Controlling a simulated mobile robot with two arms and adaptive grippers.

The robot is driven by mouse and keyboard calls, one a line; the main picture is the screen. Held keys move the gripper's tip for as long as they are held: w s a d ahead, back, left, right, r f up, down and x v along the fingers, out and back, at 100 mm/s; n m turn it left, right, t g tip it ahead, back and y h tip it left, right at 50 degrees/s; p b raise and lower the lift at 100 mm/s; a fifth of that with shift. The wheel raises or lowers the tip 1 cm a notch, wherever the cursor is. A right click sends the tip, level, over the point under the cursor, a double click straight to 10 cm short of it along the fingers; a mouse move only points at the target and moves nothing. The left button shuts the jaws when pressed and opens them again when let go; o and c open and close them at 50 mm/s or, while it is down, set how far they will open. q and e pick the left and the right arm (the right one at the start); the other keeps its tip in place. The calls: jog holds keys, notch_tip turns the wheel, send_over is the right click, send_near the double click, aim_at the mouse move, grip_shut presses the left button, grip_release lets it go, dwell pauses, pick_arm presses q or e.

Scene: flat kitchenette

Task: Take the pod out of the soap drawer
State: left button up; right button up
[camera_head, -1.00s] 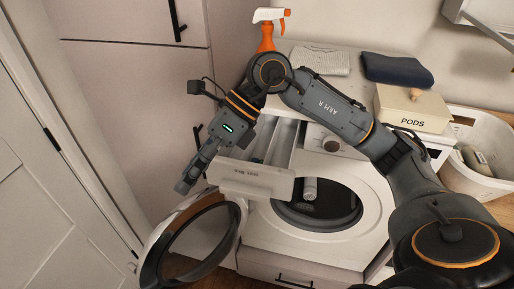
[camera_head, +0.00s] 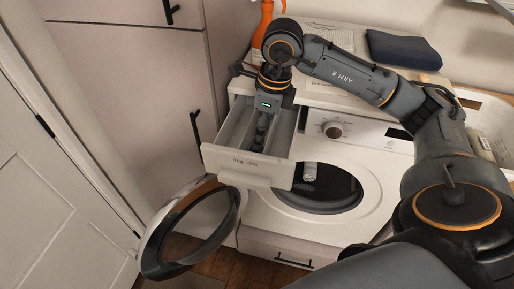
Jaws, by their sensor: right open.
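The soap drawer (camera_head: 222,162) is pulled out of the top left of the white washing machine (camera_head: 382,165). It is a pale tray with long compartments. My right arm reaches over the machine top from the right. My right gripper (camera_head: 258,143) points down into the drawer, with its fingers near the middle of the tray. It is open, though its fingertips are small and partly hidden. I cannot make out the pod; the gripper and drawer walls cover part of the inside. My left gripper is not in view.
The round machine door (camera_head: 154,247) hangs open at the lower left. A white can-like item (camera_head: 310,172) shows in the drum opening. An orange spray bottle (camera_head: 263,22) and a dark folded cloth (camera_head: 403,48) are on top. A tall cabinet (camera_head: 120,90) stands close on the left.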

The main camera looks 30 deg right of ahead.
jog(key=f, duration=0.1)
jog(key=f+p, duration=0.1)
jog(key=f, duration=0.3)
jog(key=shift+w+a+f, duration=0.2)
jog(key=shift+w+a, duration=0.1)
jog(key=c, duration=0.8)
